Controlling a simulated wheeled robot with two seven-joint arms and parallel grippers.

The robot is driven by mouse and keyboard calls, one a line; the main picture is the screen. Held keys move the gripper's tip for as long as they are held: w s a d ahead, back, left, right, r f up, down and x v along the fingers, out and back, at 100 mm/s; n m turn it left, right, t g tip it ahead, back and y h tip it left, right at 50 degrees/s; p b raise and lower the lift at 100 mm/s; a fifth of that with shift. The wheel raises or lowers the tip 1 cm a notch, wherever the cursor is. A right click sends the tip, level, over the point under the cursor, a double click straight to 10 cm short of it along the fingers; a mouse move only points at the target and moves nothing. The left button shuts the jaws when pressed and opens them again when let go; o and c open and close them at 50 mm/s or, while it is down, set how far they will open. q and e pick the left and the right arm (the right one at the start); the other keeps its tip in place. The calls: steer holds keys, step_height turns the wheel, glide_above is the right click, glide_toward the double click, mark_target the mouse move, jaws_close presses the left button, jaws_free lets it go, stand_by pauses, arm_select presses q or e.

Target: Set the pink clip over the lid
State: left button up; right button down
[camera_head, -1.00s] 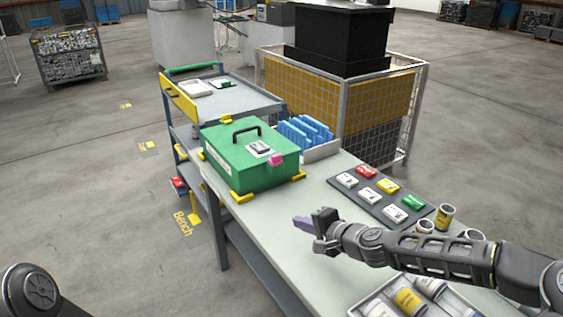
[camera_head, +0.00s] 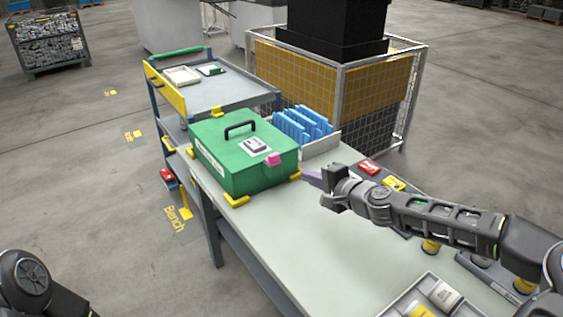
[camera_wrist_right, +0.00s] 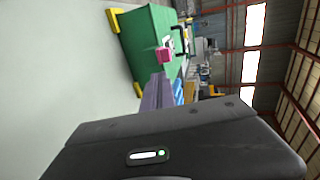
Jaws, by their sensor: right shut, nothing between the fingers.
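The green box (camera_head: 236,168) stands closed on the bench, with a black handle on its lid (camera_head: 225,135). The pink clip (camera_head: 273,159) is at the upper edge of the box's side, by the lid. In the right wrist view the pink clip (camera_wrist_right: 164,55) stands out from the green wall; I cannot tell whether it grips the lid. My right gripper (camera_head: 312,177) is shut and empty, its purple fingers just right of the box and apart from the clip. In the wrist view the fingers (camera_wrist_right: 157,92) point toward the clip. My left gripper is out of view.
Yellow corner blocks (camera_head: 236,201) sit around the box's base. A blue-slotted rack (camera_head: 302,125) stands behind it. My right arm partly covers the dark tray of small parts (camera_head: 369,167). A grey tray (camera_head: 408,297) is at the front. The bench middle (camera_head: 290,225) is clear.

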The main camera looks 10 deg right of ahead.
mark_target(275, 157)
steer(key=p+x, duration=0.1)
steer(key=x, duration=0.3)
steer(key=p+x, duration=0.1)
steer(key=x, duration=0.3)
steer(key=r+p+x, duration=0.1)
steer(key=p+x, duration=0.1)
steer(key=x, duration=0.3)
steer(key=shift+w+a, duration=0.2)
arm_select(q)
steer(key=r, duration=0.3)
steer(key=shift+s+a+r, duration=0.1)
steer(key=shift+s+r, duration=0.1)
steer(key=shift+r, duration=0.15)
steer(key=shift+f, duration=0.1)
